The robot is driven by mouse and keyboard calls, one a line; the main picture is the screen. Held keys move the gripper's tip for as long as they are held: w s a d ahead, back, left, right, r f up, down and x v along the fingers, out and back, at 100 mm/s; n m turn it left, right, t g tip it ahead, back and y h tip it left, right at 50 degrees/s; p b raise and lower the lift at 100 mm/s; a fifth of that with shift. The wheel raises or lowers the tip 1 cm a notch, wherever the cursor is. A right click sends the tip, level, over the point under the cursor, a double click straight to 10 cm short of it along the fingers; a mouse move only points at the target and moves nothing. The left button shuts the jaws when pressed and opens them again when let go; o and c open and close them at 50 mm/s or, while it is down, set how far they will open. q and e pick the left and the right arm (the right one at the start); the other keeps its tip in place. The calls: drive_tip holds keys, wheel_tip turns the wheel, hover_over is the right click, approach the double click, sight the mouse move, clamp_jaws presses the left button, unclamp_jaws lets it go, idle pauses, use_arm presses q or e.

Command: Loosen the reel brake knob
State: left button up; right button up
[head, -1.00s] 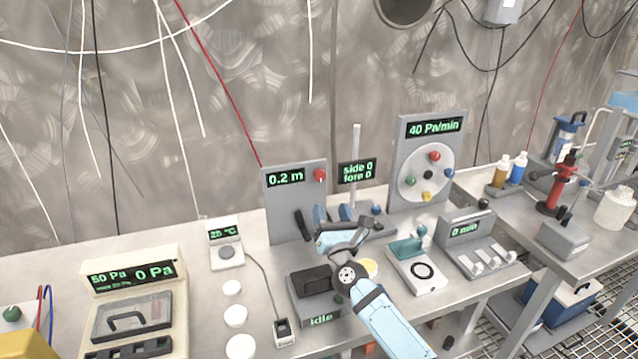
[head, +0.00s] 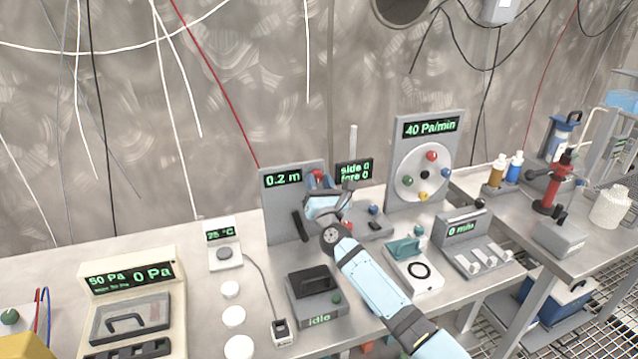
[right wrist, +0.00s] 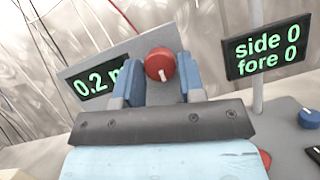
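The red knob (head: 318,175) sits at the upper right of the grey upright panel (head: 284,222), beside the green "0.2 m" display (head: 283,179). My right gripper (head: 318,184) is raised in front of the knob and partly covers it in the head view. In the right wrist view the red knob (right wrist: 160,65) has a white mark on its face and shows between the two blue fingertips (right wrist: 160,72). The fingers are open, one on each side, with small gaps to the knob. How deep it lies between them is unclear. My left gripper is out of view.
A post with a "side 0 fore 0" display (head: 355,172) stands close to the right of my right gripper. A dark lever (head: 301,227) is on the panel below.

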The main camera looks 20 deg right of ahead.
drive_tip(key=c, duration=0.4)
drive_tip(key=shift+f+n, duration=0.1)
drive_tip(key=shift+n, duration=0.2)
